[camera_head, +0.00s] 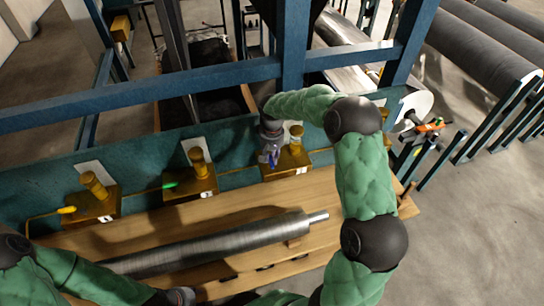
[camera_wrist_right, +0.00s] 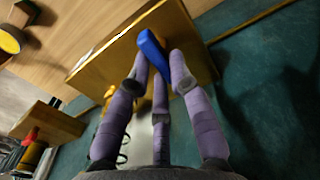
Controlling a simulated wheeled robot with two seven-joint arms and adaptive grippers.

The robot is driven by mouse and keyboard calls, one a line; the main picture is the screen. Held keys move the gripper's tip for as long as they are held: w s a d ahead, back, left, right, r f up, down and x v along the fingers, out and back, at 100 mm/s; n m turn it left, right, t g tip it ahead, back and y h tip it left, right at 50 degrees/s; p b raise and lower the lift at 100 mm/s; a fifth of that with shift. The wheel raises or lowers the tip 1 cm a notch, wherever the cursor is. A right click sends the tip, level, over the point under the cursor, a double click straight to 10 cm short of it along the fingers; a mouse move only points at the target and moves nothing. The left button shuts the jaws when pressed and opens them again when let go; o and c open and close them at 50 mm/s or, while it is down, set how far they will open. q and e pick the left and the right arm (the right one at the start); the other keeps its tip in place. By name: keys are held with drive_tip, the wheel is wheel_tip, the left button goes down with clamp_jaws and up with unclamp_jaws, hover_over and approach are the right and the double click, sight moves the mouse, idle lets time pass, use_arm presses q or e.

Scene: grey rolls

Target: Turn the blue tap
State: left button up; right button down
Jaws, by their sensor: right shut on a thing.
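The blue tap (camera_wrist_right: 152,50) is a short blue lever on a yellow-brown block (camera_wrist_right: 95,62). In the wrist view my right gripper (camera_wrist_right: 163,72) has its purple fingers closed around the lever, one on each side and one below.
Two similar blocks carry a green tap (camera_head: 171,185) and a yellow tap (camera_head: 67,210) to the left. A grey roll (camera_head: 210,243) lies on the wooden bench (camera_head: 390,205) in front. A blue frame beam (camera_head: 140,97) crosses above and behind the blocks.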

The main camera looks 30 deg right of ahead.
idle(0.4)
drive_tip(key=c, duration=1.1)
unclamp_jaws()
drive_tip(key=shift+r, duration=0.15)
wheel_tip(320, 180, up, 12)
drive_tip(key=shift+f, duration=0.15)
drive_tip(key=shift+f, duration=0.1)
